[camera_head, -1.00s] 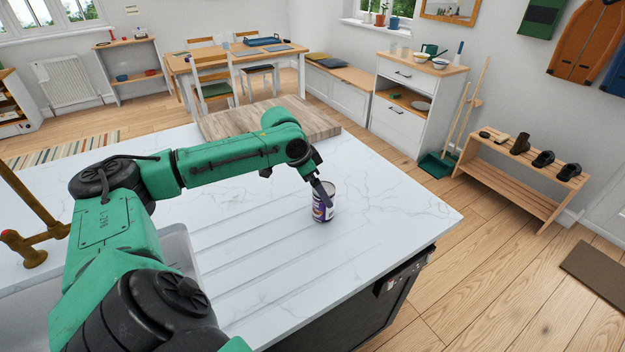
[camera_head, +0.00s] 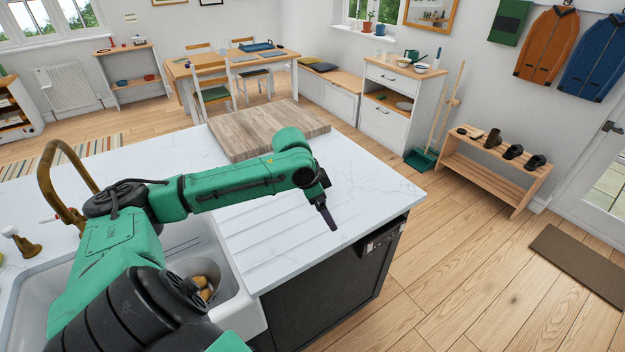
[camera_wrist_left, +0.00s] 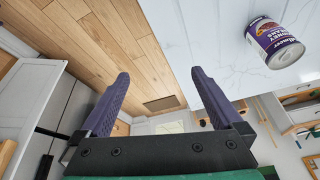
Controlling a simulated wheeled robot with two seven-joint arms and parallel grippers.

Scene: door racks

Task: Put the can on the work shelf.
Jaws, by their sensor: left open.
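My left gripper (camera_head: 328,220) is above the front right part of the worktop (camera_head: 370,185). In the left wrist view its two dark fingers (camera_wrist_left: 161,75) are apart with nothing between them, and the can is off to their right. Several shelves show; I cannot tell which one is the work shelf.
A wooden board (camera_head: 265,130) lies on the worktop, and a sink (camera_head: 235,300) is at its left. Shelving (camera_head: 135,72) stands at the back left, a cabinet (camera_head: 385,125) and shoe rack (camera_head: 480,175) at the right.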

